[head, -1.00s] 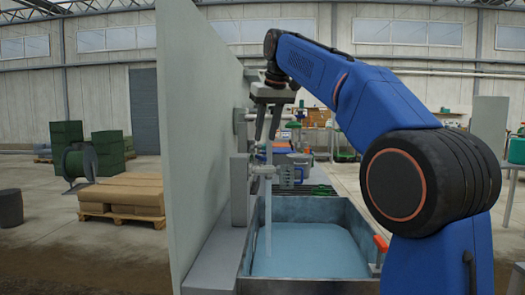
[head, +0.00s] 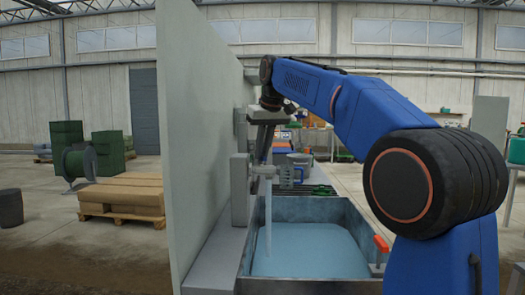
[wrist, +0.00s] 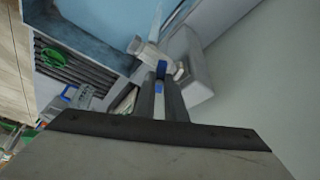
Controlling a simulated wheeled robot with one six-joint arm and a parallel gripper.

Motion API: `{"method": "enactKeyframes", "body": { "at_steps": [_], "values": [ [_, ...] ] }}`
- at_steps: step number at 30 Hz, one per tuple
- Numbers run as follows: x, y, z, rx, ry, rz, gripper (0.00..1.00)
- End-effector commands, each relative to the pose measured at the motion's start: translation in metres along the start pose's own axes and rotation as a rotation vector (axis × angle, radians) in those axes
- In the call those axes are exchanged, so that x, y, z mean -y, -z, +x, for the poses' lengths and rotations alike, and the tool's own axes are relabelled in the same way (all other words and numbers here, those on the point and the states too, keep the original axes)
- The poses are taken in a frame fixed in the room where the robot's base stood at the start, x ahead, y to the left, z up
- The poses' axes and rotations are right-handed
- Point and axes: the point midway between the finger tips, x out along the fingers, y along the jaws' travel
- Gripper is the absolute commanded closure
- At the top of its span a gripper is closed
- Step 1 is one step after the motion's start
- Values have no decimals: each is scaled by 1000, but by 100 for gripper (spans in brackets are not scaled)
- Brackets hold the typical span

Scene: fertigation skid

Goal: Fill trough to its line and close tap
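The grey metal trough (head: 345,209) holds pale blue water (head: 310,250). I cannot make out its fill line. The pale tap (head: 264,170) sticks out from the grey wall panel above the trough's left side. A stream of water (head: 268,225) runs from it into the trough. My gripper (head: 262,158) points down at the tap from above. In the wrist view, the gripper's two fingers (wrist: 161,80) stand close together at the tap's blue handle (wrist: 160,69), with blue showing in the narrow gap. Whether they squeeze it is unclear. The tap body (wrist: 147,50) lies just beyond.
The tall grey panel (head: 195,140) stands directly left of the tap and trough. A red handle (head: 381,243) is at the trough's right edge. A dark slatted grate (wrist: 75,68) with a green item lies behind the trough. A loaded pallet (head: 122,195) stands far left.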

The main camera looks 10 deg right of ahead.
Motion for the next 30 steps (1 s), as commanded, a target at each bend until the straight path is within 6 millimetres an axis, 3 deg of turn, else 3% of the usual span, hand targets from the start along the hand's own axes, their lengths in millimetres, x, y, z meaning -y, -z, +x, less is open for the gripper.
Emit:
{"method": "enactKeyframes", "body": {
  "at_steps": [11, 30],
  "values": [
    [1, 0, 0, 0, -16, 39, 100],
    [6, 2, 1, 0, -178, 429, 100]
  ]
}}
